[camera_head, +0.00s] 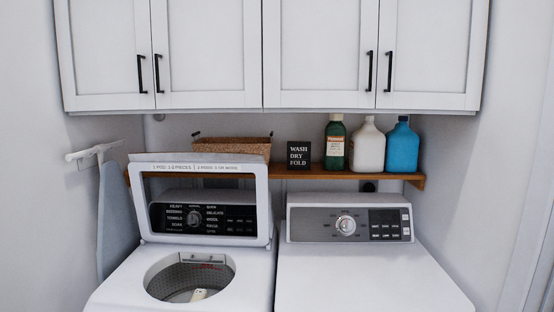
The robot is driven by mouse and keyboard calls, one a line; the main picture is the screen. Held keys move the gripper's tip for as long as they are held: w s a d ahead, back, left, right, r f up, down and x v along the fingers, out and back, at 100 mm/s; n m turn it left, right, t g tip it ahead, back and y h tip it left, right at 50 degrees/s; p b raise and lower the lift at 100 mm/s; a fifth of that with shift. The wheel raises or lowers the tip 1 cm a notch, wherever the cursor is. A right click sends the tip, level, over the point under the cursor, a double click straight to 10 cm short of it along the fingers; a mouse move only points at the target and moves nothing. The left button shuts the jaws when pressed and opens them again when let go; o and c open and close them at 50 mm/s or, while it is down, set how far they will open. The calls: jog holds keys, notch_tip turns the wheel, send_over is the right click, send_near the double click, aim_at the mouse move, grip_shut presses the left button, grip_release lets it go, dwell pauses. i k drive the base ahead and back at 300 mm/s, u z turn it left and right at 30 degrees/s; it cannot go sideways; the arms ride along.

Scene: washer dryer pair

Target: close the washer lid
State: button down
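The washer (113,288) is the white top-loading machine at the lower left. Its lid (265,204) stands raised and open at the back, a white frame with a clear middle through which the dark control panel (206,219) shows. The round drum opening (188,277) is uncovered, and a small pale item (199,295) lies inside it. My gripper is not in view, so its state and its distance from the lid do not show.
The dryer (365,277) stands close on the right with a clear top. Behind, a wooden shelf (352,175) holds a basket (232,145), a sign (298,154) and bottles (367,146). White cabinets (320,50) hang above. An ironing board (113,215) hangs at left.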

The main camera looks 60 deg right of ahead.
aim_at(220, 199)
jog(key=z, duration=2.3)
jog(key=i, duration=0.2)
jog(key=u, duration=0.2)
